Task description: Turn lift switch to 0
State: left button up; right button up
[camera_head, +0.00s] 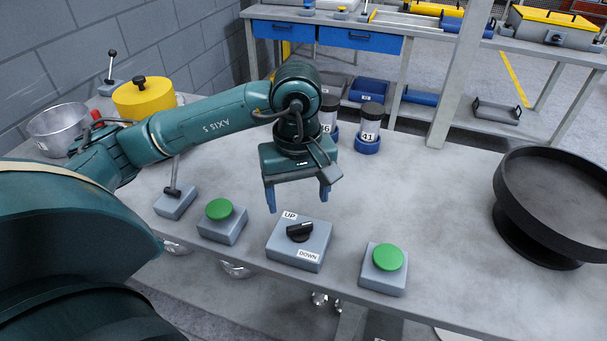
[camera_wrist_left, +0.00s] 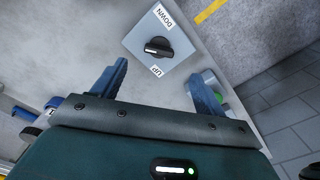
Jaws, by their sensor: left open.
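The lift switch (camera_head: 300,242) is a grey box with a black rotary knob (camera_head: 299,231), labelled UP at its upper left and DOWN at its lower right. It stands near the table's front edge, between two green buttons. The knob's bar lies roughly crosswise to the line between the two labels. My left gripper (camera_head: 298,200) is open and empty above and behind the switch, fingers pointing down. In the left wrist view the knob (camera_wrist_left: 158,47) shows beyond and between the two open fingers (camera_wrist_left: 160,85), apart from them. My right gripper is not in view.
Green buttons flank the switch on the left (camera_head: 219,210) and right (camera_head: 388,258). A small lever box (camera_head: 175,202) stands farther left. Canisters (camera_head: 369,128) stand behind my gripper. A large black round dish (camera_head: 552,205) stands at the right. The tabletop between is clear.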

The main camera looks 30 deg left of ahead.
aim_at(300, 226)
pick_arm(q)
notch_tip(300, 226, down, 8)
jog(key=shift+f, duration=0.2)
jog(key=shift+c, duration=0.4)
jog(key=c, duration=1)
jog(key=shift+o, duration=0.2)
jog(key=m, duration=0.6)
jog(key=shift+w, duration=0.1)
jog(key=o, duration=1)
jog(key=shift+m, duration=0.3)
jog(key=shift+o, duration=0.2)
notch_tip(300, 226, up, 13)
jog(key=shift+r, duration=0.15)
